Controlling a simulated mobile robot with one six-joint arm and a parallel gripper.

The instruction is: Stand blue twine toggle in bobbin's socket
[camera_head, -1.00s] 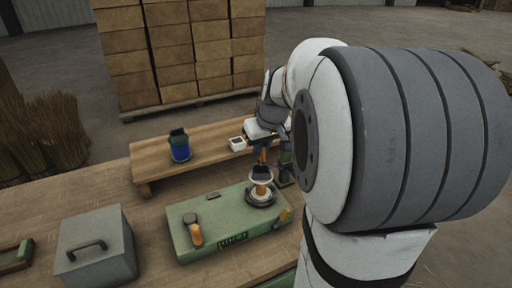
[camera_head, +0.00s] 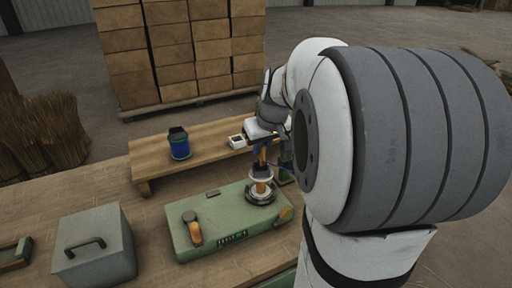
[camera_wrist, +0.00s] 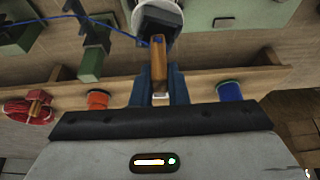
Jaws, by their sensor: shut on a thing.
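My gripper (camera_wrist: 159,90) is shut on the toggle (camera_wrist: 159,64), a brown wooden peg held between blue fingers. Blue twine (camera_wrist: 62,17) runs off to the left from near the toggle's far end. Past that end are a dark block (camera_wrist: 160,20) and the pale rim of the bobbin (camera_wrist: 140,14). The toggle's end overlaps the dark block; I cannot tell whether it is inside a socket. In the head view my gripper (camera_head: 262,156) is above the bobbin (camera_head: 260,190), which stands on the green machine. The toggle looks roughly upright there.
The green machine (camera_head: 205,245) has an orange-handled lever (camera_head: 194,232). A grey lidded box (camera_head: 95,255) stands left. A blue container (camera_head: 179,147) and a white tray (camera_head: 237,142) are on the wooden bench. The wrist view shows an orange spool (camera_wrist: 97,99), red twine (camera_wrist: 27,108) and a green block (camera_wrist: 91,62).

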